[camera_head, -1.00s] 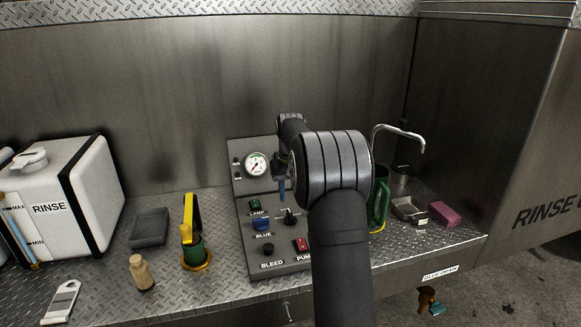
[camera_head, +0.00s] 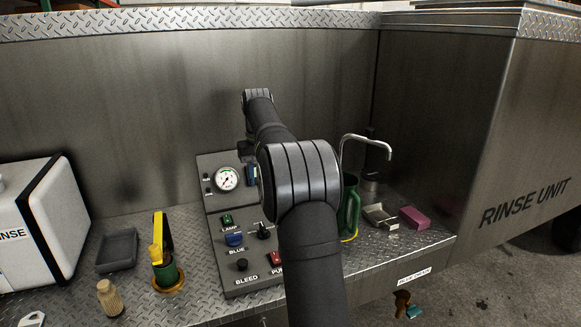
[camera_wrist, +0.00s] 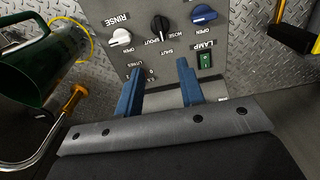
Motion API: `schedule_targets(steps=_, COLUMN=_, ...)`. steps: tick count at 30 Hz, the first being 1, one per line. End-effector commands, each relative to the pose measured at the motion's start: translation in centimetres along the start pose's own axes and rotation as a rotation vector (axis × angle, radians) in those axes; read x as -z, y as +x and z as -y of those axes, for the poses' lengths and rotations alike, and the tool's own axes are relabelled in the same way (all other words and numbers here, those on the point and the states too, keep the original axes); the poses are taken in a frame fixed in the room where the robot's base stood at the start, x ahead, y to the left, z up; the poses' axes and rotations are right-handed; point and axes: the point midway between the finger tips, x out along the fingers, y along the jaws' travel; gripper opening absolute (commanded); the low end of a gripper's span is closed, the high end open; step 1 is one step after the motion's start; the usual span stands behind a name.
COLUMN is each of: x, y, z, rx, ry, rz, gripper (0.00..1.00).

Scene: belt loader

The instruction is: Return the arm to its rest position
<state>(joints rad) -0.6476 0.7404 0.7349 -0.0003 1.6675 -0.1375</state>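My gripper (camera_wrist: 159,72) shows in the wrist view as two blue fingers with a clear gap between them. It is open and nothing is between the fingers. It hangs above the grey control panel (camera_wrist: 228,38), whose knobs and green lamp switch (camera_wrist: 205,60) lie beyond the fingertips. In the head view, my arm hides most of the gripper; only a bit of blue (camera_head: 251,175) shows beside the pressure gauge (camera_head: 227,179). I cannot tell whether the gripper touches the panel.
A green jug (camera_head: 349,208) and a bent metal spout (camera_head: 366,139) stand right of my arm. A grey dish (camera_head: 381,216) and pink block (camera_head: 414,218) lie farther right. A grey tray (camera_head: 117,250), wooden-handled brush (camera_head: 110,298) and white tank (camera_head: 38,243) are left.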

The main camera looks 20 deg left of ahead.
Motion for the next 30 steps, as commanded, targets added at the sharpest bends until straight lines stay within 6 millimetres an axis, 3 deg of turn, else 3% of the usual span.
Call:
schedule_targets(steps=6, x=0.0, y=0.3, z=0.0, rx=0.000, ry=0.000, rz=0.001, gripper=0.35)
schedule_targets(steps=11, x=0.0, y=2.0, z=0.0, rx=0.000, ry=0.000, rz=0.003, gripper=0.35)
schedule_targets(steps=30, x=0.0, y=14.3, z=0.0, rx=0.001, ry=0.000, rz=0.002, gripper=0.35)
